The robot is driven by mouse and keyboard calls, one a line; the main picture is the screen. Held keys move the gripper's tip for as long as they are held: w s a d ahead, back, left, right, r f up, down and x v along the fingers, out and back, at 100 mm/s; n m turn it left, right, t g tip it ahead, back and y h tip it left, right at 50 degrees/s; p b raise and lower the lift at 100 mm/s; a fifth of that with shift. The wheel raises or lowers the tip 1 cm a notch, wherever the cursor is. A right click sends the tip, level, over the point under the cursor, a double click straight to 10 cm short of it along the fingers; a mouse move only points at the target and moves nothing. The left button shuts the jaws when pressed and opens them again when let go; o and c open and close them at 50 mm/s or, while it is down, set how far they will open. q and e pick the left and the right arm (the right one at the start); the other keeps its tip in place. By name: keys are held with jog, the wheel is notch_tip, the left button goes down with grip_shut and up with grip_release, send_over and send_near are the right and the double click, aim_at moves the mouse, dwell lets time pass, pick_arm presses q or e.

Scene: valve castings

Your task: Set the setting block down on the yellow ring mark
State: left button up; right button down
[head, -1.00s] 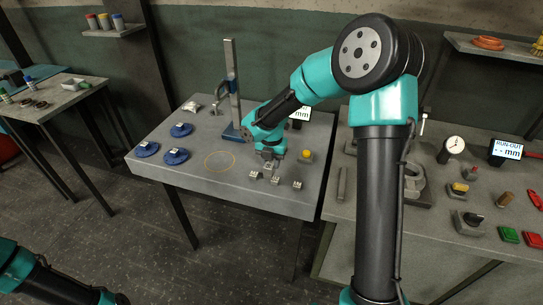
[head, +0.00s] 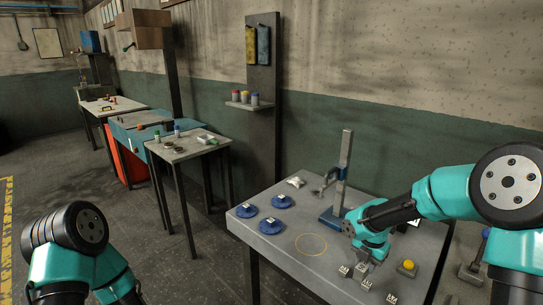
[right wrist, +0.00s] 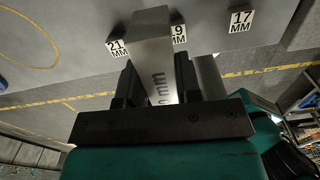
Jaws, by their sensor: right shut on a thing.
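My right gripper (head: 364,266) is low over the right part of the grey table. In the right wrist view my right gripper (right wrist: 158,82) is shut on the setting block (right wrist: 153,40), a plain grey metal bar with partly hidden "mm" lettering. The yellow ring mark (head: 311,256) is a thin, empty circle on the table, left of the gripper. Part of the yellow ring mark (right wrist: 57,43) also shows at the upper left of the right wrist view. Whether the block touches the table I cannot tell. My left arm shows at lower left, but its gripper is out of view.
Small labelled pieces stand near the gripper, including 17 mm (right wrist: 241,22) and 21 mm (right wrist: 117,47). A blue-based stand (head: 341,185) rises behind the ring. Several blue discs (head: 271,226) lie left of it. A yellow knob (head: 408,265) is at the right.

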jog(key=a+m, duration=0.1)
jog(key=m, duration=0.1)
jog(key=w+a+m, duration=0.1)
jog(key=m, duration=0.1)
jog(key=shift+w+a, duration=0.15)
jog(key=a+m, duration=0.1)
jog(key=m, duration=0.1)
jog(key=w+a+m, duration=0.1)
jog(key=m, duration=0.1)
jog(key=shift+a+r+m, duration=0.1)
jog(key=shift+m, duration=0.2)
jog(key=a+m, duration=0.1)
jog(key=m, duration=0.1)
jog(key=a+m, duration=0.1)
jog(key=m, duration=0.1)
jog(key=shift+w+a, duration=0.1)
jog(key=shift+w, duration=0.3)
jog(key=a+m, duration=0.1)
jog(key=m, duration=0.1)
jog(key=a+m, duration=0.1)
jog(key=m, duration=0.1)
jog(key=shift+w+a, duration=0.1)
jog(key=shift+w, duration=0.3)
jog(key=a+m, duration=0.1)
jog(key=m, duration=0.2)
jog(key=w+a+m, duration=0.1)
jog(key=a+m, duration=0.1)
jog(key=m, duration=0.1)
jog(key=shift+a+r, duration=0.1)
jog(key=shift+a, duration=0.05)
